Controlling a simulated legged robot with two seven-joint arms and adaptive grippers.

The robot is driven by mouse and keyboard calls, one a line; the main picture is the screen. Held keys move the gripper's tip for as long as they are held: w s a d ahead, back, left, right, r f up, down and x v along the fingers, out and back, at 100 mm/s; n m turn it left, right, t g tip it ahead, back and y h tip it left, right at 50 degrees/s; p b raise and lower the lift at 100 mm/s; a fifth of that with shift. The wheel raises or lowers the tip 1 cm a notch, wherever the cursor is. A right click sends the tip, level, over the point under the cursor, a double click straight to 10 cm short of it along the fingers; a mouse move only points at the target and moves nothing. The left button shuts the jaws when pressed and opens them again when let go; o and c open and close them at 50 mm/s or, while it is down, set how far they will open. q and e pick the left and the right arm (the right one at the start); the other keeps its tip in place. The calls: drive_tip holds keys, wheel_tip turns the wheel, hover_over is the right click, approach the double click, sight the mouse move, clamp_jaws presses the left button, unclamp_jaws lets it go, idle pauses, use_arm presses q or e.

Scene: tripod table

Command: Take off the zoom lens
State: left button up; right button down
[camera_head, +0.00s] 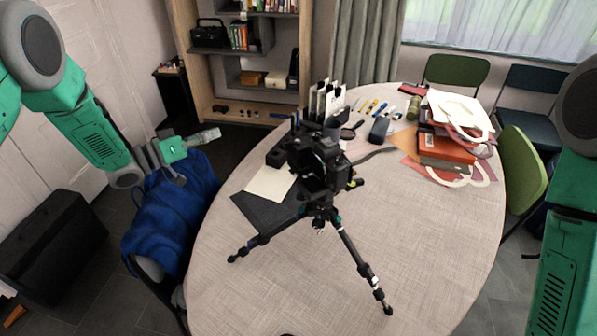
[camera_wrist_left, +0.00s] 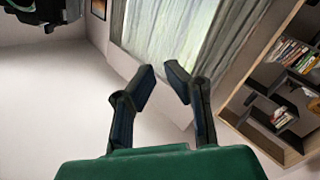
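A black camera (camera_head: 318,160) is mounted on a black tripod (camera_head: 345,240) that stands on the table. The zoom lens cannot be clearly told apart from the dark camera body in the head view. My left gripper (camera_head: 208,135) is in the air left of the table, well apart from the camera. In the left wrist view its two fingers (camera_wrist_left: 163,70) are spread with an empty gap between them. My right arm shows at the right edge of the head view, but its gripper is out of view.
The oval table (camera_head: 430,240) is clear at front and right. Black holders with cards (camera_head: 328,100) stand behind the camera. Books and papers (camera_head: 450,140) are stacked at right. Green chairs (camera_head: 455,72) stand around.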

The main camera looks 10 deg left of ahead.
use_arm(q)
drive_tip(key=shift+s+a+r+p, duration=0.25)
drive_tip(key=shift+s+r+p, duration=0.3)
drive_tip(key=shift+r, duration=0.1)
drive_tip(key=shift+s+a+r+p, duration=0.2)
drive_tip(key=shift+s+r+p, duration=0.3)
drive_tip(key=shift+r, duration=0.1)
drive_tip(key=s+a+r, duration=0.4)
drive_tip(key=s+r, duration=0.2)
drive_tip(key=s, duration=0.3)
drive_tip(key=s+a+r+m+t+h, duration=0.1)
drive_tip(key=s+a+r, duration=0.2)
drive_tip(key=s+r, duration=0.4)
drive_tip(key=s+a+r+t+h, duration=0.1)
drive_tip(key=s+a+r, duration=0.3)
drive_tip(key=s, duration=0.8)
drive_tip(key=shift+a+r, duration=0.35)
drive_tip(key=shift+r, duration=0.8)
idle(1.7)
clamp_jaws()
